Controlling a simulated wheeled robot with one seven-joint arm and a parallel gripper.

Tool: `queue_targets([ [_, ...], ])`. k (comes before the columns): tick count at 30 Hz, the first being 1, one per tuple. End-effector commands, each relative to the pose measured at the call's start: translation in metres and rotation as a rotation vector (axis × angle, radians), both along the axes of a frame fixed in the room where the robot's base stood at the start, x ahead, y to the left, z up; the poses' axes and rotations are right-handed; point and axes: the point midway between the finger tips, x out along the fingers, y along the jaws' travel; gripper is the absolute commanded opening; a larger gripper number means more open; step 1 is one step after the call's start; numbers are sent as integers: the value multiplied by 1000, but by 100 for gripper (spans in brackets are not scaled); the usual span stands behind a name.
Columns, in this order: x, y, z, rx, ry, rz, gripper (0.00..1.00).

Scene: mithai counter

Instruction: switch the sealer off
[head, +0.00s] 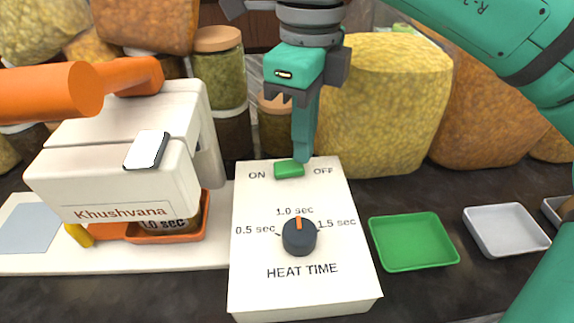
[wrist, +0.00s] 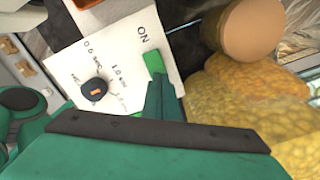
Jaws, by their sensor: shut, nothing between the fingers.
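The sealer's control box (head: 255,205) is white, with a green switch (head: 289,170) near its back edge between the printed words ON and OFF. I cannot tell which way the switch is set. My gripper (head: 303,155) points down, shut and empty, with its tips at the right, OFF-side end of the switch. In the wrist view the tips (wrist: 161,85) are right beside the green switch (wrist: 153,62) and may touch it. The sealer body (head: 110,180), marked Khushvana, stands to the left. A dark dial (head: 299,237) points at 1.0 sec.
An orange lever arm (head: 50,92) rises over the sealer at the left. An orange tray (head: 165,238) sits under it. A green tray (head: 413,241) and a grey tray (head: 506,231) lie right of the box. Filled bags (head: 385,100) and jars (head: 218,70) stand close behind.

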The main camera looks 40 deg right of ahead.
Motion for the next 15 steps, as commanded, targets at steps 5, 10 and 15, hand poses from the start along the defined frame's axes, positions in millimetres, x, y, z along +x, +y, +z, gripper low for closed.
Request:
queue_targets([
  [5,0,0,6,1,2,0,0],
  [10,0,0,19,1,2,0,0],
  [15,0,0,30,1,2,-1,0],
])
